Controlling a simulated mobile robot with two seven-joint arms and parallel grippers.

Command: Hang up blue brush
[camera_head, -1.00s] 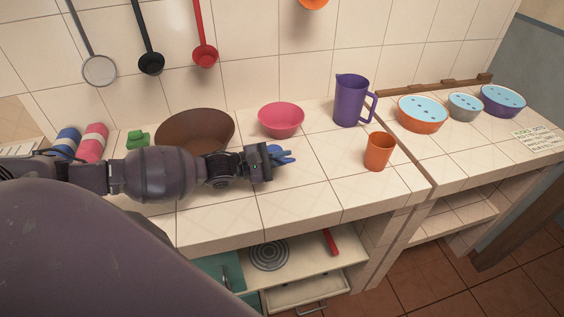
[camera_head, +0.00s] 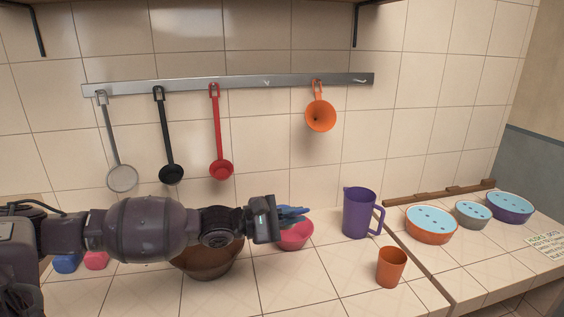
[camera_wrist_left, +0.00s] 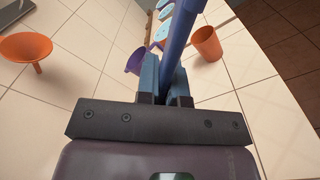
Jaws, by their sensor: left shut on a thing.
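My left gripper (camera_head: 279,213) is above the counter, in front of the pink bowl (camera_head: 296,236). It is shut on the blue brush (camera_wrist_left: 177,40), whose long blue handle runs up and away from the fingers in the left wrist view. In the head view only a small blue part shows at the fingertips. The metal rail (camera_head: 230,84) is on the tiled wall above. A strainer (camera_head: 122,178), a black ladle (camera_head: 171,172), a red ladle (camera_head: 221,168) and an orange funnel (camera_head: 320,115) hang from it. A bare hook (camera_head: 266,83) shows between the red ladle and the funnel.
A brown bowl (camera_head: 207,263) is under my left arm. A purple pitcher (camera_head: 359,213) and an orange cup (camera_head: 391,267) stand to the right. Several patterned bowls, one orange (camera_head: 431,225), are farther right. The wall between red ladle and funnel is clear.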

